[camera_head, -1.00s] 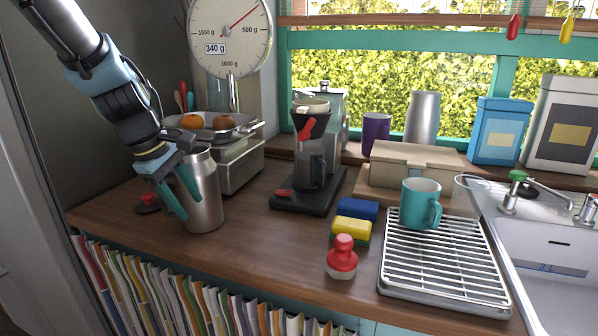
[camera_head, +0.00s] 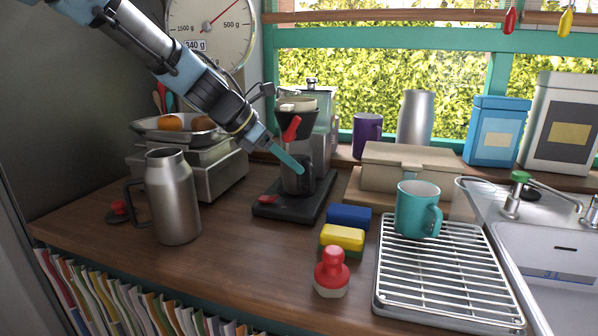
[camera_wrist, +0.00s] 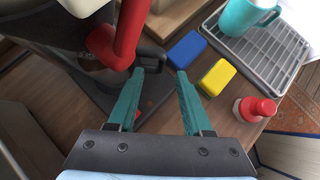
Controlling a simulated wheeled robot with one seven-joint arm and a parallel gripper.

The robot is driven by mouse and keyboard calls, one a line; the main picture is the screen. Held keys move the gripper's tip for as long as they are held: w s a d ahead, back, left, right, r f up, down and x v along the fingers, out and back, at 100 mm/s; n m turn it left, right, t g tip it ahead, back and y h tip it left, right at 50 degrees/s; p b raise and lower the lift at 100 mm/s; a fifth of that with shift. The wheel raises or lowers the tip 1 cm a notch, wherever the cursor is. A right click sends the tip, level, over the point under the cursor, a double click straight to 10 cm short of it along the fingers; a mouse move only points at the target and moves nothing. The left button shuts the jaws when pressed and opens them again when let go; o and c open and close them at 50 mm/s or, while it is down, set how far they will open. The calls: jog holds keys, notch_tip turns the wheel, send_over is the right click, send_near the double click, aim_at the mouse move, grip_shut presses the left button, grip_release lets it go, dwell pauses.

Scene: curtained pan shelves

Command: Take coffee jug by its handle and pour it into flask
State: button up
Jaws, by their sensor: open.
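The coffee jug (camera_head: 306,178) is dark and stands on the black coffee maker's base, under its filter cone. In the wrist view its black handle (camera_wrist: 151,56) lies just beyond and between my fingertips. The jug's body is mostly behind the red lever there. My gripper (camera_wrist: 160,76) is open and empty, with teal fingers; in the head view it is (camera_head: 296,166) in front of the jug, partly covering it. The flask (camera_head: 172,200) is brushed steel, upright and open-topped, with a dark handle on its left. It stands on the counter left of the coffee maker.
The coffee maker's red lever (camera_wrist: 128,35) is close to the left finger in the wrist view. Blue (camera_head: 349,217) and yellow (camera_head: 342,238) sponges, a red-topped object (camera_head: 332,271) and a rack (camera_head: 440,318) with a teal mug (camera_head: 414,210) are to the right.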

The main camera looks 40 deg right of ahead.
aim_at(308, 178)
jog(key=shift+p+x, duration=0.6)
jog(key=shift+x, duration=1.8)
jog(key=shift+s+a+f, duration=0.1)
jog(key=shift+a, duration=0.1)
jog(key=shift+c, duration=0.3)
grip_shut()
